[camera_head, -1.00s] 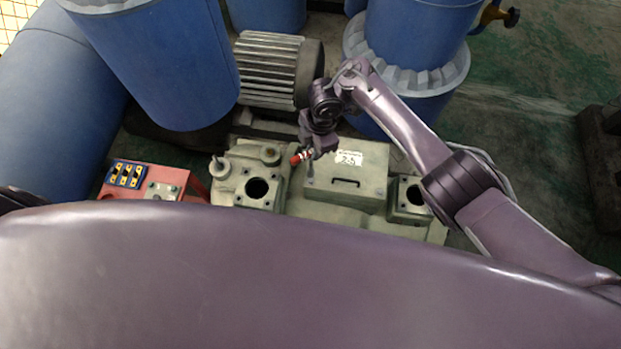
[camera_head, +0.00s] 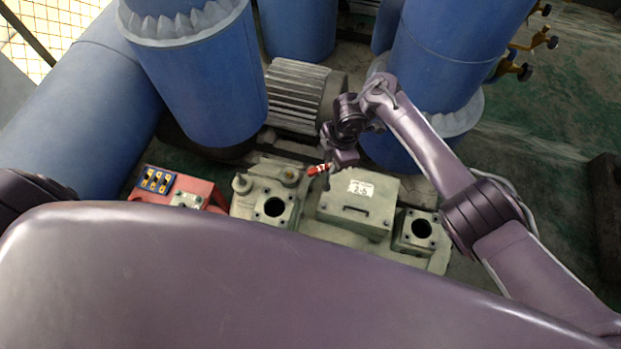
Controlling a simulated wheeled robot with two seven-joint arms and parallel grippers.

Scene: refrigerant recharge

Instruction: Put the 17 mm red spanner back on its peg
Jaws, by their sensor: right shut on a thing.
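A small red and white piece, which looks like the red spanner (camera_head: 317,169), shows at the fingertips of my right gripper (camera_head: 331,170). My right gripper is shut on it, above the back edge of the green-grey machine casing. The gripper points down, and its fingers partly hide the spanner. The size mark on the spanner is too small to read. No peg can be made out in this view. Part of my left arm shows at the left edge, but its gripper is not in view.
The casing (camera_head: 335,231) has a raised box (camera_head: 359,207) with a white label and round openings on both sides. A red block (camera_head: 205,188) with a blue panel (camera_head: 156,180) stands left. A ribbed motor (camera_head: 297,97) and large blue pipes (camera_head: 205,85) stand behind.

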